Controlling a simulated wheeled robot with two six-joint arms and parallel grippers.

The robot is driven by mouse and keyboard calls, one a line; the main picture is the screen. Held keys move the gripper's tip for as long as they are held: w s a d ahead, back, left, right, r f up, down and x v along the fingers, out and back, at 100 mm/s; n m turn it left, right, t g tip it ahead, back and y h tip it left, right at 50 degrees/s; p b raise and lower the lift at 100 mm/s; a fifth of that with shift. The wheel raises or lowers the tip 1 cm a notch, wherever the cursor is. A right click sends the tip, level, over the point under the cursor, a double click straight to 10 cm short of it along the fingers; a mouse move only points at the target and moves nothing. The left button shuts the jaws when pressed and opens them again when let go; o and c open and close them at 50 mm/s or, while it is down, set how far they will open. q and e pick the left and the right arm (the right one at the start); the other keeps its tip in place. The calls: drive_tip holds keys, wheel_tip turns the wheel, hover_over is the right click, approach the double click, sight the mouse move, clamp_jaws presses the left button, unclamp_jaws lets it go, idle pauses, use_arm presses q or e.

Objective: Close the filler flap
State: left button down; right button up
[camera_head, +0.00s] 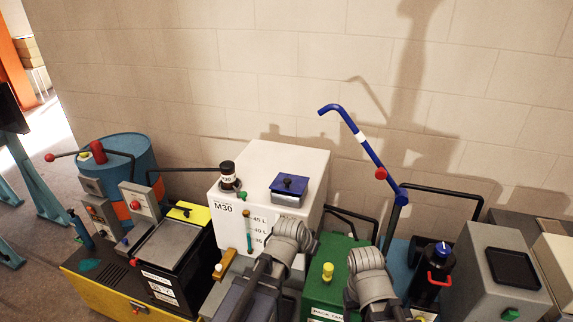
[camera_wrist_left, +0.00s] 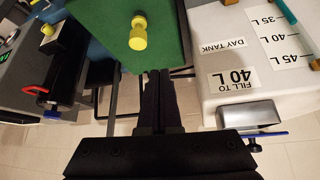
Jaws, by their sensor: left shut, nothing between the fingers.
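The filler flap (camera_head: 289,184) is a blue square lid with a black knob, on a short grey filler neck (camera_head: 287,199) on top of the white day tank (camera_head: 258,165). It looks flat on the neck. In the left wrist view, which is upside down, the flap (camera_wrist_left: 268,135) shows edge-on along the grey neck (camera_wrist_left: 247,115), its knob beyond. My left gripper (camera_wrist_left: 158,78) is shut and empty, apart from the flap, with the green tank ahead. In the head view only my arms' grey wrist parts show; my right gripper's fingers are hidden.
The green tank (camera_head: 336,268) with a yellow cap (camera_head: 327,272) stands right of the white tank. A black-capped bottle (camera_head: 228,175) is on the white tank's left. A blue crooked lever (camera_head: 360,144) rises behind. A yellow-and-black unit (camera_head: 180,240) stands left.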

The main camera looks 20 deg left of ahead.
use_arm(q)
drive_tip(key=w+a+r+n+t+y+p, duration=0.1)
drive_tip(key=w+a+r+t+p, duration=0.35)
drive_tip(key=a+r, duration=0.4)
drive_tip(key=w+a+r+n+t+y+p, duration=0.1)
drive_tip(key=w+a+r+t+p, duration=0.35)
drive_tip(key=r, duration=0.65)
use_arm(e)
wheel_tip(320, 180, up, 9)
drive_tip(key=b, duration=0.2)
use_arm(q)
drive_tip(key=g+b, duration=0.2)
drive_tip(key=b, duration=0.3)
hover_over(286, 190)
drive_tip(key=w, duration=0.2)
wheel_tip(286, 190, down, 5)
drive_tip(key=shift+f, duration=0.15)
drive_tip(key=shift+s+f+b, duration=0.35)
drive_tip(key=shift+f+b, duration=0.2)
drive_tip(key=shift+f, duration=0.1)
drive_tip(key=shift+s+f+b, duration=0.3)
drive_tip(key=shift+f+b, duration=0.2)
drive_tip(key=shift+f, duration=0.1)
drive_tip(key=shift+s+f+b, duration=0.1)
drive_tip(key=shift+f+b, duration=0.35)
use_arm(e)
wheel_tip(286, 190, down, 8)
drive_tip(key=shift+r, duration=0.15)
use_arm(q)
drive_tip(key=shift+s, duration=0.1)
